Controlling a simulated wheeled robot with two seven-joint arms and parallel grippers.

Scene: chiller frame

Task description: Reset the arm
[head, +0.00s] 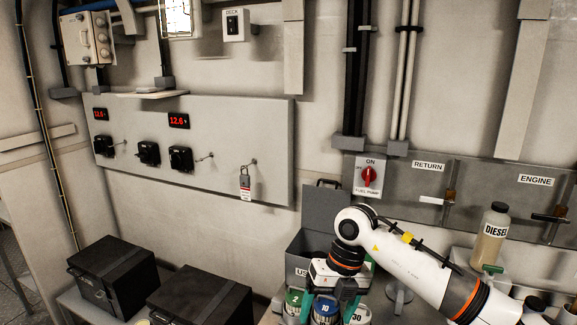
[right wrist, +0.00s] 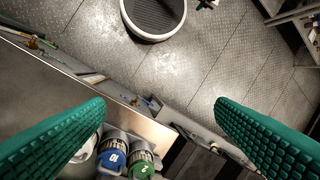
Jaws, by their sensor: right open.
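My right arm (head: 420,265) reaches in from the lower right of the head view, with its elbow bent and its wrist hanging down. My right gripper (head: 327,302) points downward, with its green fingers spread apart. In the right wrist view the gripper (right wrist: 160,120) has wide-apart ridged green fingers and nothing between them. Below it in the head view are a green-labelled canister (head: 293,300), a blue canister (head: 325,311) marked 10, and a white canister (head: 360,316) marked 30. I cannot tell whether the fingers touch them. My left gripper is out of view.
A grey bin (head: 299,262) stands behind the gripper. A DIESEL bottle (head: 491,238) stands right of the arm. Two black boxes (head: 112,275) (head: 200,302) sit at lower left. A wall panel (head: 225,140) has switches. A round container (right wrist: 155,18) stands on the open floor.

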